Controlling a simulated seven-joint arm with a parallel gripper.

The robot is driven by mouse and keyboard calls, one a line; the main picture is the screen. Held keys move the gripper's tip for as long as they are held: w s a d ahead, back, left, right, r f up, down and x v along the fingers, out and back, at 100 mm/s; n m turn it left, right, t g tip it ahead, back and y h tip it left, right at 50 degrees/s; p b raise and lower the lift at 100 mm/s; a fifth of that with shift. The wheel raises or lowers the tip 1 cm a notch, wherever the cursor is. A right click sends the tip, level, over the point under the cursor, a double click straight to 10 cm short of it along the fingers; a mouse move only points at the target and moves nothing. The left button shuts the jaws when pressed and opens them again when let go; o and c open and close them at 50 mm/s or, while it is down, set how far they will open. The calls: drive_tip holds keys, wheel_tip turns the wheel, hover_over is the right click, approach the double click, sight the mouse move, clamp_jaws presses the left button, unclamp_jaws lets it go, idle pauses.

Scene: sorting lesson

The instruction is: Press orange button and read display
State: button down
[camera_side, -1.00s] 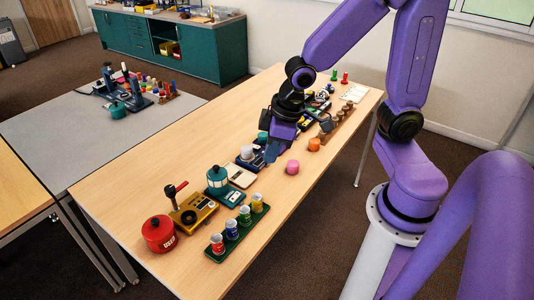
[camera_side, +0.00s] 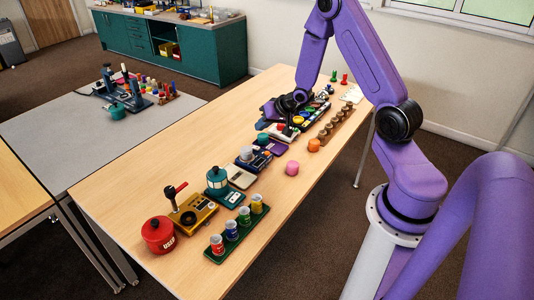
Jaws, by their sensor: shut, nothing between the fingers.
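My gripper (camera_side: 287,130) is shut and empty. It points down over the row of devices on the wooden table, by a pale device with a red button (camera_side: 280,127). I cannot tell whether the fingertips touch anything. A dark panel with several coloured round buttons (camera_side: 314,114) lies just right of and beyond my gripper. An orange button cannot be made out for certain on it, as the buttons are small and partly hidden. No display can be read in this view.
Nearer are a yellow device with a lever (camera_side: 193,213), a red pot (camera_side: 158,234), a teal canister (camera_side: 217,181) and a green tray of cans (camera_side: 216,251). The table's front right is clear.

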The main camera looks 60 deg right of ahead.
drive_tip(key=shift+m+t, duration=0.5)
drive_tip(key=shift+m, duration=0.4)
drive_tip(key=d, duration=0.1)
drive_tip(key=d+f, duration=0.1)
drive_tip(key=d, duration=0.2)
drive_tip(key=shift+s+f, duration=0.15)
drive_tip(key=shift+f, duration=0.2)
drive_tip(key=shift+f, duration=0.15)
drive_tip(key=shift+f, duration=4.25)
drive_tip(key=shift+f, duration=0.9)
drive_tip(key=shift+r, duration=0.9)
drive_tip(key=shift+r, duration=2.5)
